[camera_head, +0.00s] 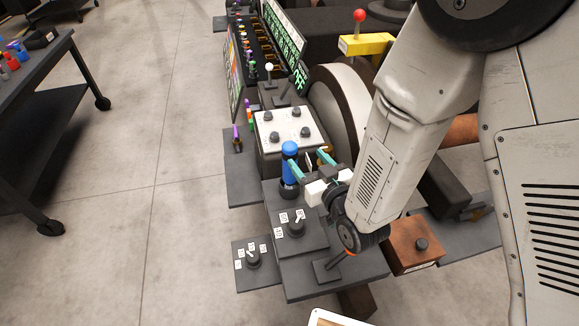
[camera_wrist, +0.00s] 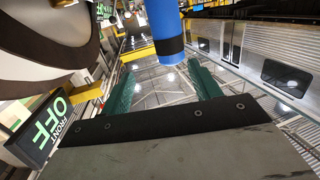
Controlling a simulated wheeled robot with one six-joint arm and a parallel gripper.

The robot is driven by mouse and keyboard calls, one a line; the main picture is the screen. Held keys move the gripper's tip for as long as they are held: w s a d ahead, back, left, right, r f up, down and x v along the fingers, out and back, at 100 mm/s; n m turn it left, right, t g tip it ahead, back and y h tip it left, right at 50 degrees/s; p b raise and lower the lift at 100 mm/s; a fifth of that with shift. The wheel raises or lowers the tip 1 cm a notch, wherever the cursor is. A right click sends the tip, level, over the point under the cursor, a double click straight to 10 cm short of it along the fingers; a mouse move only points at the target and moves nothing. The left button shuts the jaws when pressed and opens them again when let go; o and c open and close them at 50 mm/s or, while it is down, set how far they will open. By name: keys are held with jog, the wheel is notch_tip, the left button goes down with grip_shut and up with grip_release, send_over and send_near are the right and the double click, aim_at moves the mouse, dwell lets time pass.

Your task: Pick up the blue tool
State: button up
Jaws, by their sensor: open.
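The blue tool (camera_head: 289,160) stands upright on the dark control console, with a blue upper part and a dark lower part. My gripper (camera_head: 308,161) is beside it on its right, with its green fingers pointing towards the tool's upper part. In the wrist view the blue tool (camera_wrist: 166,30) is just beyond the fingertips, near the middle of the gap between the two green fingers (camera_wrist: 160,85). The gripper is open and holds nothing. Whether a finger touches the tool cannot be told.
A pale panel with dark knobs (camera_head: 289,127) is behind the tool. Switch boxes (camera_head: 296,228) stand in front. A red-knobbed lever on a yellow block (camera_head: 366,44) is at the back. A cart (camera_head: 45,110) stands at left; the floor between is clear.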

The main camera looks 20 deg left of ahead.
aim_at(294, 153)
jog(key=shift+s+a+f+y, duration=0.4)
jog(key=shift+s+a+y, duration=0.15)
jog(key=shift+s, duration=0.15)
jog(key=x, duration=0.7)
jog(key=shift+w, duration=0.3)
jog(key=shift+r, duration=0.1)
jog(key=c, duration=1.2)
